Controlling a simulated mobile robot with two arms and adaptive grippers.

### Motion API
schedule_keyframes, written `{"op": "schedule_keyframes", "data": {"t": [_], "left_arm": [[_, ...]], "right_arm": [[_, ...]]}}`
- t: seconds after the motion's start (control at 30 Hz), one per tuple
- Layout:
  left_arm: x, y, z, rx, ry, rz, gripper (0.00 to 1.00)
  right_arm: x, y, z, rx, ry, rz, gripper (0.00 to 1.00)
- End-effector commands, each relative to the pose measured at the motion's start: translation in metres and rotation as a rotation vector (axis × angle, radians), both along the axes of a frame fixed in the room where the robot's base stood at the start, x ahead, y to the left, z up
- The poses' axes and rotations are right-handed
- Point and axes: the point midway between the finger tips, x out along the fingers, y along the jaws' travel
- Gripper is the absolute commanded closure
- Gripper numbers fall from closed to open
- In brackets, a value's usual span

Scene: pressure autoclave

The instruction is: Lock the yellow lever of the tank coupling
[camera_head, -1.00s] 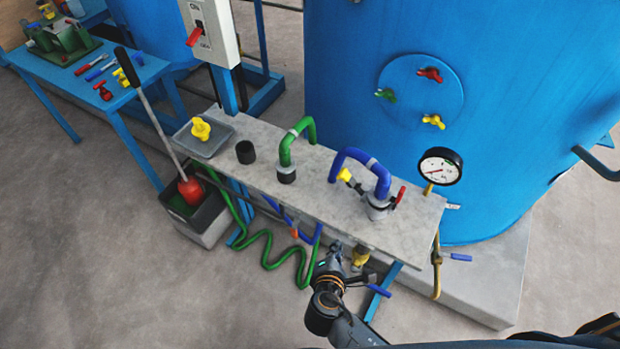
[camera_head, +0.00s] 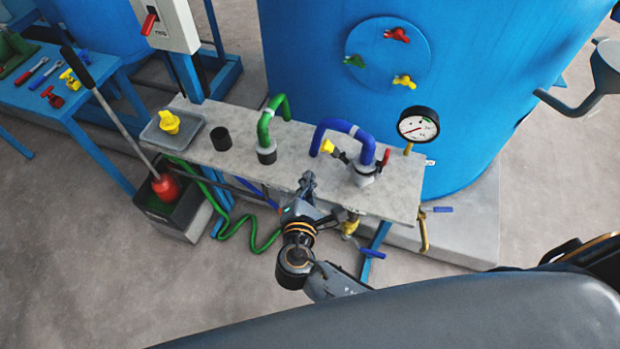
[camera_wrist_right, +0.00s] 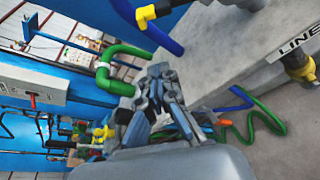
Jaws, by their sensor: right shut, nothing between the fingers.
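The tank coupling (camera_head: 365,174) is a grey fitting at the end of a blue hose on the bench. Its yellow lever (camera_head: 327,147) sticks out to the left, beside the blue hose. A red lever (camera_head: 386,157) stands up on its right side. My right gripper (camera_head: 308,182) is shut and empty over the bench's front edge, in front of and left of the yellow lever, apart from it. In the right wrist view the closed fingers (camera_wrist_right: 160,75) point up, with the yellow lever (camera_wrist_right: 146,13) beyond them at the top. My left gripper is out of view.
The green hose (camera_head: 266,130) and a black cup (camera_head: 221,138) stand left on the bench (camera_head: 235,160), by a tray (camera_head: 152,136) with a yellow part. A gauge (camera_head: 418,124) stands right. The blue tank (camera_head: 320,60) rises behind. A yellow valve (camera_head: 350,226) hangs under the front edge.

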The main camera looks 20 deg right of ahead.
Motion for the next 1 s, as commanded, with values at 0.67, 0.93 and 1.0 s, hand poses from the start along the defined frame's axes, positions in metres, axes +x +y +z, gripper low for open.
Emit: {"op": "schedule_keyframes", "data": {"t": [0.67,0.93,1.0], "left_arm": [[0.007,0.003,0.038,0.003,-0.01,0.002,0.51],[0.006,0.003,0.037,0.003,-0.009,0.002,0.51],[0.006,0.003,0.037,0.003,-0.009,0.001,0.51]], "right_arm": [[0.048,-0.045,0.013,0.0,0.001,0.0,1.0],[0.047,-0.046,0.013,0.0,0.001,0.0,1.0],[0.047,-0.046,0.013,0.0,0.001,0.001,1.0]]}}
